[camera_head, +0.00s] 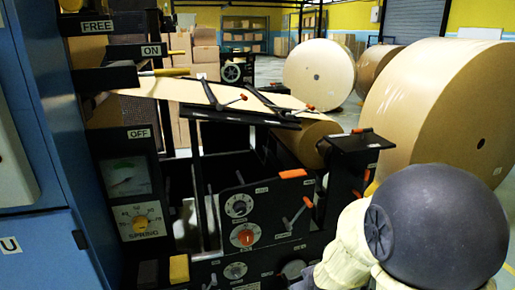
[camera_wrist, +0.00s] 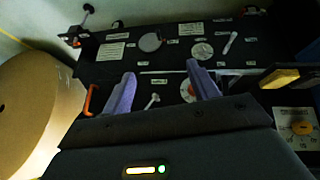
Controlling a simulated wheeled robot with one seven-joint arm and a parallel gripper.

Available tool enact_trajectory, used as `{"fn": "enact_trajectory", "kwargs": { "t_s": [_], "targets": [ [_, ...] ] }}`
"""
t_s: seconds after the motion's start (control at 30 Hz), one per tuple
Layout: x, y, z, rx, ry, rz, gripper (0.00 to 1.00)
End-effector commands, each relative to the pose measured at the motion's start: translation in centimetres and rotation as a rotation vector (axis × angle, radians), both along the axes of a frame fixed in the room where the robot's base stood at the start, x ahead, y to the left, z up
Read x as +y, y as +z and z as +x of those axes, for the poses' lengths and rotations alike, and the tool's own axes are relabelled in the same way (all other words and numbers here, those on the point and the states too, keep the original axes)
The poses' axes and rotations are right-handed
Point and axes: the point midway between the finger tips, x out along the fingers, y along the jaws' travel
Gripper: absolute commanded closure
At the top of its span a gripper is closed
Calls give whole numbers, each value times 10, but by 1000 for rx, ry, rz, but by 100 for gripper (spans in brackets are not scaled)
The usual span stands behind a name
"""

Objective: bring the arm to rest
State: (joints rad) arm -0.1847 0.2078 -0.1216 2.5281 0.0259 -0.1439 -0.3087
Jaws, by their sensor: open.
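My gripper (camera_wrist: 161,70) shows in the wrist view with its two purple fingers spread apart and nothing between them. It is in front of the black control panel (camera_wrist: 130,50) of the machine, and I cannot tell the exact gap. In the head view my arm, with cream and dark parts, fills the lower right corner; the gripper itself does not show there. The panel (camera_head: 270,215) in the head view carries dials, levers and an orange-red knob (camera_head: 245,237).
A large kraft roll (camera_head: 435,105) stands right, behind my arm; another roll (camera_head: 319,75) stands farther back. Brown paper (camera_head: 200,90) runs over the machine. A blue cabinet (camera_head: 40,120) is at left, beside ON and OFF labels and a SPRING dial (camera_head: 140,223). Levers stick out from the panel.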

Motion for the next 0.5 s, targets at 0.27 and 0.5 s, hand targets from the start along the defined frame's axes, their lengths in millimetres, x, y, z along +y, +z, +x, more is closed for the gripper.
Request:
{"fn": "enact_trajectory", "kwargs": {
  "t_s": [0.27,0.5],
  "targets": [
    [-16,15,-61,211,-219,101,40],
    [-23,37,-95,321,-336,127,40]
  ]
}}
